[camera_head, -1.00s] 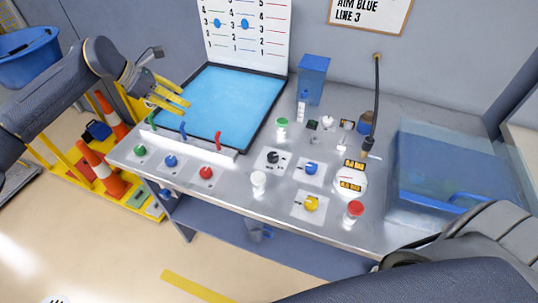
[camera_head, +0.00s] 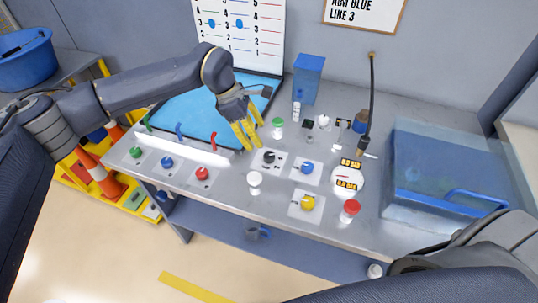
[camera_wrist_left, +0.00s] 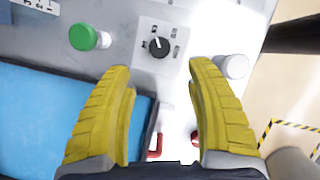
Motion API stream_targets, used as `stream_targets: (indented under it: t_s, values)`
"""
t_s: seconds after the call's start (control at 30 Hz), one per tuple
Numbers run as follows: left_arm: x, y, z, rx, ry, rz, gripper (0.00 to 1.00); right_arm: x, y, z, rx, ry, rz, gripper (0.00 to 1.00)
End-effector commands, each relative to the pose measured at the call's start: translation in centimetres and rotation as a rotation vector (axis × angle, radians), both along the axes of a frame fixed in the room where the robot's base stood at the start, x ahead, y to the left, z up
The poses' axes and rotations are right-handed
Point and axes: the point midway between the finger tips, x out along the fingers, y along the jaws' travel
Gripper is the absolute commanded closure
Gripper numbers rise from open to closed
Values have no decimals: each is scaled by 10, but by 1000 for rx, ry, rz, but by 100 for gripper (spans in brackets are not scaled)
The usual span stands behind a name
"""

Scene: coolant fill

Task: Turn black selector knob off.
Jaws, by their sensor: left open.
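The black selector knob (camera_head: 269,157) sits on a light square plate on the metal bench. It also shows in the left wrist view (camera_wrist_left: 158,47), near the top middle, with a white pointer mark on it and small labels around it. My left gripper (camera_head: 252,142) has yellow fingers and is just left of and behind the knob in the head view. In the left wrist view its fingers (camera_wrist_left: 163,75) are spread apart with nothing between them, and the knob lies ahead of the gap, untouched. My right gripper is not visible.
A green-capped bottle (camera_head: 278,127) and a white-capped bottle (camera_head: 254,181) stand on either side of the knob plate. A blue knob (camera_head: 307,168) and yellow knob (camera_head: 307,202) are to the right.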

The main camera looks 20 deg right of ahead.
Motion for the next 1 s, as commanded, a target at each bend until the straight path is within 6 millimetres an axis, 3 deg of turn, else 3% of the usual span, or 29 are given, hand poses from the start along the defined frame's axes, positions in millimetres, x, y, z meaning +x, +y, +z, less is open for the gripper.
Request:
stream_targets:
  t_s: [0.2,0.5,0.7,1.0]
  values:
    - [-6,-15,-38,0,2,-1,44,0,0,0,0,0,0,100]
    - [-12,-30,-78,-1,1,0,44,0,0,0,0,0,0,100]
    - [-13,-36,-92,-1,0,1,44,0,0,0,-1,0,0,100]
    - [-14,-38,-97,-2,-1,1,44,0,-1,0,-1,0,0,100]
